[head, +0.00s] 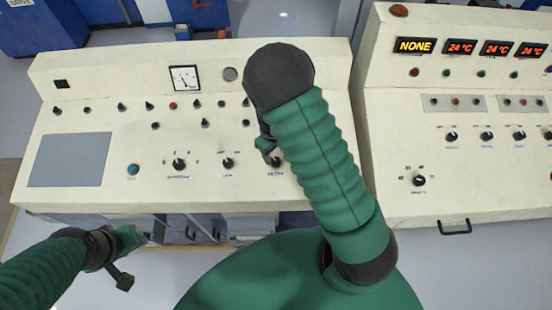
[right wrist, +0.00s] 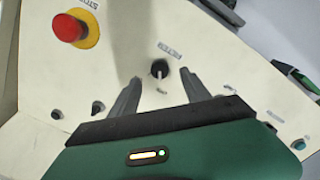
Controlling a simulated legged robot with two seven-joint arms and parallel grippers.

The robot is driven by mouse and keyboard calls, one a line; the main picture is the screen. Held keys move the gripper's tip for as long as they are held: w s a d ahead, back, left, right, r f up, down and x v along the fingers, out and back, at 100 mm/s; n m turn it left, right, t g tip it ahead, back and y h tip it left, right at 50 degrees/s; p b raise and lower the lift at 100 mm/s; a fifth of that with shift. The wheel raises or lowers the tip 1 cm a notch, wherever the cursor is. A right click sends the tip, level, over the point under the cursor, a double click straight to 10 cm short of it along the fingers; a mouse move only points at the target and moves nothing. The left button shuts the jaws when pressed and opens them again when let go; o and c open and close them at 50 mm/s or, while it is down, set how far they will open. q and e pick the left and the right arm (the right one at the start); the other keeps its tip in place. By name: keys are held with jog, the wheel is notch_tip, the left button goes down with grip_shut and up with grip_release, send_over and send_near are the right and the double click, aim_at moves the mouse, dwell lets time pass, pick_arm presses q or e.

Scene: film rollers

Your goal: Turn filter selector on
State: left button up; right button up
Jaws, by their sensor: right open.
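The filter selector (right wrist: 159,69) is a small black knob with a pale pointer line on the cream panel, with its label beside it in the right wrist view. In the head view the knob (head: 277,161) is partly hidden by my right gripper (head: 267,148). My right gripper is open. In the right wrist view its two dark fingers (right wrist: 160,84) stand on either side of the knob with gaps, apart from it. My left gripper (head: 136,237) hangs low at the left, in front of the console's front edge. Its jaw state is unclear.
A red stop button on a yellow ring (right wrist: 70,28) is near the right gripper. Other knobs (head: 179,164) (head: 228,163) and a teal button (head: 133,170) line the panel. A second console (head: 460,205) with red displays stands at the right.

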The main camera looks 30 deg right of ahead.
aim_at(275, 160)
jog(key=f, duration=0.2)
jog(key=w+f, duration=0.1)
jog(key=f, duration=0.3)
jog(key=shift+w+d+f+p, duration=0.25)
jog(key=shift+w+d+p, duration=0.1)
jog(key=shift+s+f, duration=0.15)
jog(key=shift+f, duration=0.2)
jog(key=shift+s, duration=0.45)
jog(key=shift+w+a+f, duration=0.1)
jog(key=shift+w+f, duration=0.05)
jog(key=shift+w, duration=0.15)
jog(key=c, duration=0.5)
pick_arm(q)
jog(key=shift+w+d+r, duration=0.1)
jog(key=shift+w+r, duration=0.2)
jog(key=shift+w, duration=0.4)
pick_arm(e)
grip_shut()
